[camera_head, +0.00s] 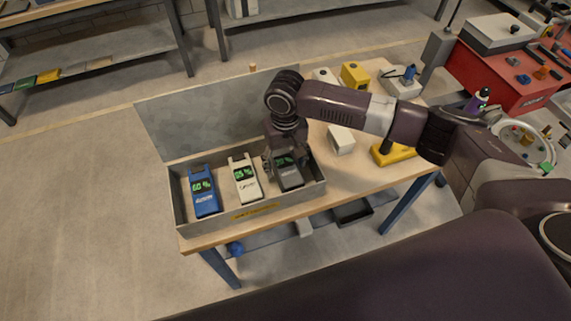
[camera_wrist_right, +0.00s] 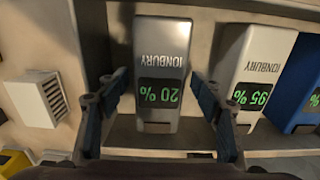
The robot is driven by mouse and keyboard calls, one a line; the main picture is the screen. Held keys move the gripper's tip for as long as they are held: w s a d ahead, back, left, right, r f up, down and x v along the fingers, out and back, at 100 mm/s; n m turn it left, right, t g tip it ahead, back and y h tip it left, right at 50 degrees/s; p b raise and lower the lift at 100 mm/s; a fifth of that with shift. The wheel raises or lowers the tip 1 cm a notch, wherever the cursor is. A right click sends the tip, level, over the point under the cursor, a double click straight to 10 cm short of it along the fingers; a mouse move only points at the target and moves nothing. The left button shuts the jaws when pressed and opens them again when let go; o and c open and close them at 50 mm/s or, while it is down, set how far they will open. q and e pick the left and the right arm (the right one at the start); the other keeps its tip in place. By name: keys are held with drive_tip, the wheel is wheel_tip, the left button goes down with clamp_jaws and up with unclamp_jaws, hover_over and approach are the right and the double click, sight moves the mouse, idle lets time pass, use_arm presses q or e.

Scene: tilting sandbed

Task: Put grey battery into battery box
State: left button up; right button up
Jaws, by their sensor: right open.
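The grey battery (camera_head: 289,174) lies in the right part of the open battery box (camera_head: 217,224), beside a white battery (camera_head: 244,177) and a blue battery (camera_head: 203,191). Its display reads 20 % in the right wrist view (camera_wrist_right: 158,60). My right gripper (camera_head: 279,164) is over the grey battery. The white battery reads 95 % and the blue one 60 %. My left gripper is not in view.
The box's raised lid (camera_head: 195,120) stands behind it. A white block (camera_head: 341,140), a yellow device (camera_head: 355,75) and a yellow-and-black tool (camera_head: 392,152) are on the wooden table (camera_head: 408,173) to the right. A red bench (camera_head: 495,82) stands further right.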

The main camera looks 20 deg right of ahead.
sight(285, 164)
wheel_tip(285, 164, up, 12)
drive_tip(key=b, duration=0.1)
drive_tip(key=shift+f+b, duration=0.2)
drive_tip(key=shift+b, duration=0.2)
idle(0.3)
